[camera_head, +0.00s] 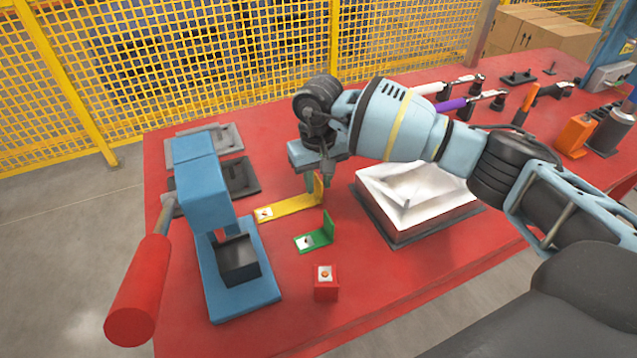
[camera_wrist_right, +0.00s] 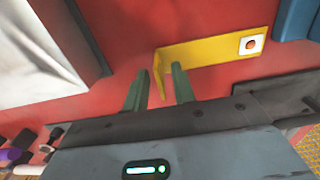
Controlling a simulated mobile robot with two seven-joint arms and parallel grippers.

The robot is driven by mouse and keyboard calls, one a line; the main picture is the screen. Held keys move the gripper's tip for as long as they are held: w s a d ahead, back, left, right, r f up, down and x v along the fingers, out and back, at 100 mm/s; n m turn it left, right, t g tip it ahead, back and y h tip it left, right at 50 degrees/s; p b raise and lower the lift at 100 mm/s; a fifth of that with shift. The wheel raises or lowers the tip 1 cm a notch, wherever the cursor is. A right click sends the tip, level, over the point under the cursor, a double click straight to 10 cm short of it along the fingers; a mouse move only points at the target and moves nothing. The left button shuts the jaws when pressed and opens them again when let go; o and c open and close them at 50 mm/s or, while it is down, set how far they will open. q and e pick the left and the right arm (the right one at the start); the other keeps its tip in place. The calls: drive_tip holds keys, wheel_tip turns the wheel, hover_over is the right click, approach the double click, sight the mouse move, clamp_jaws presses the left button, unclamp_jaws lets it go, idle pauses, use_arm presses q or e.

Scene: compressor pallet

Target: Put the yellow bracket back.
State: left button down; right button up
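The yellow bracket (camera_head: 292,206) lies on the red table, a flat strip with a white patch at its left end and an upright flange at its right end. It also shows in the right wrist view (camera_wrist_right: 212,51). My right gripper (camera_head: 317,181) is over the flange end. In the wrist view my right gripper (camera_wrist_right: 158,85) is open, its two green fingers apart, with the flange lying between the fingertips in the picture. I cannot tell whether a finger touches it. My left gripper is not in view.
A white-lined tray (camera_head: 411,237) is right of the bracket. Tools line the far right.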

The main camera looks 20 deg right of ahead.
wheel_tip(320, 180, up, 9)
drive_tip(key=shift+r, duration=0.2)
drive_tip(key=shift+r+b, duration=0.3)
drive_tip(key=shift+r, duration=0.45)
drive_tip(key=shift+s+f, duration=0.15)
